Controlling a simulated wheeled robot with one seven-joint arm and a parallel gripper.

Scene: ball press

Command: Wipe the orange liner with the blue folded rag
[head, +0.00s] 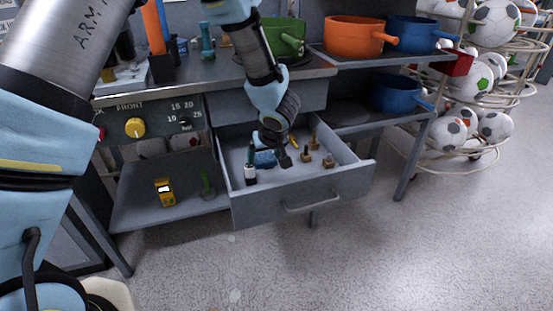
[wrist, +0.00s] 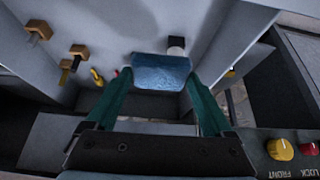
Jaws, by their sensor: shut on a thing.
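The blue folded rag (wrist: 160,71) is between the two dark green fingers of my gripper (wrist: 161,80), which is shut on it. In the head view, the rag (head: 265,158) shows in or just above the open grey drawer (head: 302,196), partly behind my gripper. I cannot tell whether the rag touches the drawer floor. I cannot make out an orange liner in either view.
A black-and-white object (wrist: 176,45) stands close to the rag. Several brass-coloured pieces (head: 308,155) stand at the drawer's right. The drawer walls surround the rag. An orange pot (head: 353,37) and a green pot (head: 284,38) stand above. A yellow device (head: 165,191) lies on the left shelf.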

